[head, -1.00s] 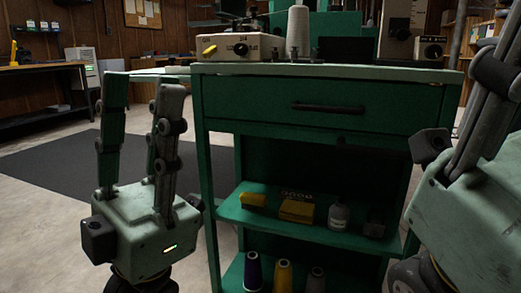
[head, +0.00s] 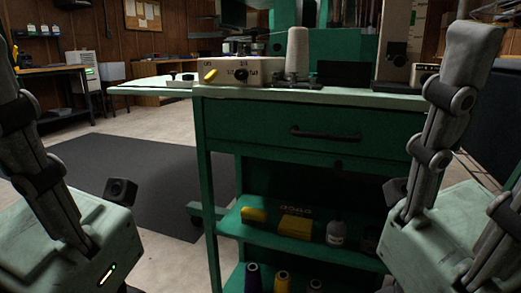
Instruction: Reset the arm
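My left gripper (head: 45,190) is at the left edge of the head view, with its pale green body low and one dark jointed finger reaching up out of frame. Its other finger does not show clearly. My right gripper (head: 440,140) is at the right edge, with one finger upright and the other leaning out of frame, spread apart. I see nothing held in either gripper. Both are nearer to me than the green cabinet (head: 260,130), one on each side of it.
On the cabinet top are a pale control box (head: 248,70) and a white thread cone (head: 297,50). Its shelves hold yellow boxes (head: 297,227) and thread spools (head: 282,281). A dark mat (head: 130,178) lies on open floor at left. A workbench (head: 60,72) stands behind.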

